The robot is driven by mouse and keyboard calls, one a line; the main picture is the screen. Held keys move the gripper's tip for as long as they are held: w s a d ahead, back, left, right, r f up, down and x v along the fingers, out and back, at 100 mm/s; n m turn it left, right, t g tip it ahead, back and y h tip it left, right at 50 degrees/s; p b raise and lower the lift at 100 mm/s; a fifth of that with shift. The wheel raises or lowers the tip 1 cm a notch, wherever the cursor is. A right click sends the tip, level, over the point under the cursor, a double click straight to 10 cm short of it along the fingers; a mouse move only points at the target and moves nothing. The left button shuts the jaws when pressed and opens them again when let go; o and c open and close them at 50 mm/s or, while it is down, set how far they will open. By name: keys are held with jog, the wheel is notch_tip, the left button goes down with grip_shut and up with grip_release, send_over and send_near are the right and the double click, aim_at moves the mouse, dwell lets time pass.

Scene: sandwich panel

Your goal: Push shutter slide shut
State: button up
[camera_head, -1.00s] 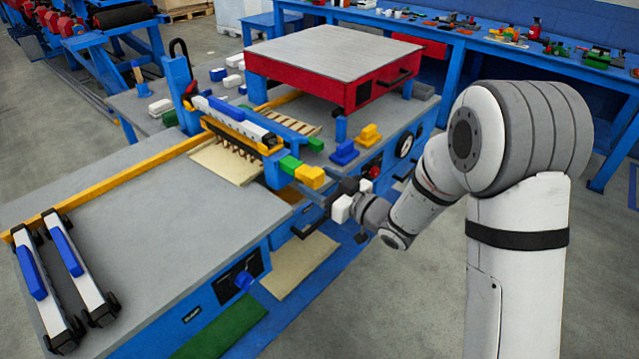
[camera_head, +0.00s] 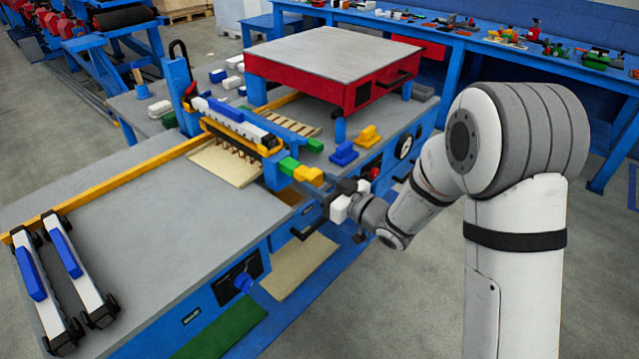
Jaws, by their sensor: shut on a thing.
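The shutter slide shows as a bar with a green block and a yellow end (camera_head: 308,174), sticking out at the right end of the white-and-blue crossbar unit (camera_head: 235,120) over the bench. My gripper (camera_head: 328,193) is at this outer end, low beside the yellow block, and is shut on the slide's end. The exact contact between fingers and slide is small and partly hidden by the gripper body. A toothed comb and a pale sheet (camera_head: 228,165) lie under the crossbar.
A red box with a grey top (camera_head: 335,68) stands behind the slide. Blue and yellow blocks (camera_head: 344,152) sit right of it on the grey bench (camera_head: 150,215). Two black-and-white rails with blue grips (camera_head: 65,260) lie at front left. Floor at right is clear.

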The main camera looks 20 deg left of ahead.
aim_at(306, 175)
jog(key=shift+b+x, duration=0.45)
jog(key=shift+x, duration=1.7)
jog(key=o, duration=0.8)
jog(key=shift+w, duration=0.1)
jog(key=shift+o, duration=0.2)
jog(key=shift+b+v, duration=0.75)
jog(key=shift+v, duration=3.75)
